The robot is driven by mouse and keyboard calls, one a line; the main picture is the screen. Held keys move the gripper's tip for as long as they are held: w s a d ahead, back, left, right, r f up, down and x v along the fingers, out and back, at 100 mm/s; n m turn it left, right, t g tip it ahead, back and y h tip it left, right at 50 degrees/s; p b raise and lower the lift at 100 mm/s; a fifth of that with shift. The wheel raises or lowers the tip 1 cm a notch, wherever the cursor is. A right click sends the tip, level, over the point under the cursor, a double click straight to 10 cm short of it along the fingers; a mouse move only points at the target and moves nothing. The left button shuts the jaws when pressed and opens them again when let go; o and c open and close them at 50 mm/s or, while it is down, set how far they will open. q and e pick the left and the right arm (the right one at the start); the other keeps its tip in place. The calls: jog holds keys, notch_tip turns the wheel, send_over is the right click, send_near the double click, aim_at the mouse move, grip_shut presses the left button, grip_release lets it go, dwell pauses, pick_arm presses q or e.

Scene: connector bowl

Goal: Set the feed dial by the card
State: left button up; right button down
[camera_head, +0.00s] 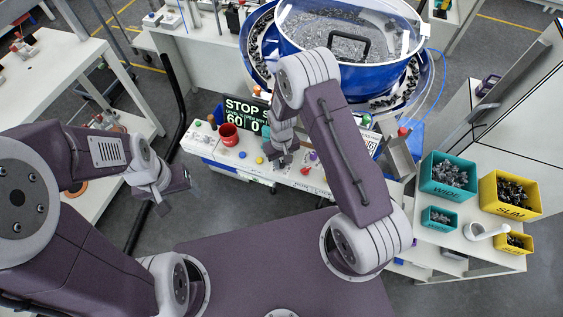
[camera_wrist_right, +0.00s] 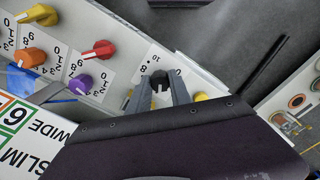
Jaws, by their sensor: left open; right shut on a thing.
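The feed panel (camera_head: 250,170) is the white sloped face below the blue bowl. In the right wrist view it carries a red knob (camera_wrist_right: 100,49), an orange knob (camera_wrist_right: 30,57), a purple knob (camera_wrist_right: 80,84) and a yellow knob (camera_wrist_right: 38,14), with number scales. My right gripper (camera_wrist_right: 162,84) is shut on a dark dial knob (camera_wrist_right: 160,85) whose scale shows beside the fingers. Its pointer is mostly hidden. The card (camera_wrist_right: 18,125) reads SLIM, 6 and WIDE; the rest is cut off. My left gripper (camera_head: 166,196) is open and empty, away from the panel.
A display (camera_head: 245,112) reads STOP, 60 and 0, partly hidden by my right arm. A red mushroom button (camera_head: 228,134) is on the panel's left. The bowl (camera_head: 345,45) stands behind. Teal bins (camera_head: 448,178) and yellow bins (camera_head: 510,195) stand on the right table.

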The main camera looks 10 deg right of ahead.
aim_at(281, 162)
jog(key=m+b, duration=0.1)
jog(key=m, duration=0.4)
jog(key=shift+m, duration=0.3)
jog(key=m, duration=0.5)
jog(key=shift+m+b, duration=0.3)
jog(key=shift+b, duration=0.05)
jog(key=c, duration=1.2)
grip_release()
jog(key=shift+a, duration=0.1)
notch_tip(281, 162, up, 9)
jog(key=shift+r+b, duration=0.1)
jog(key=shift+b, duration=0.55)
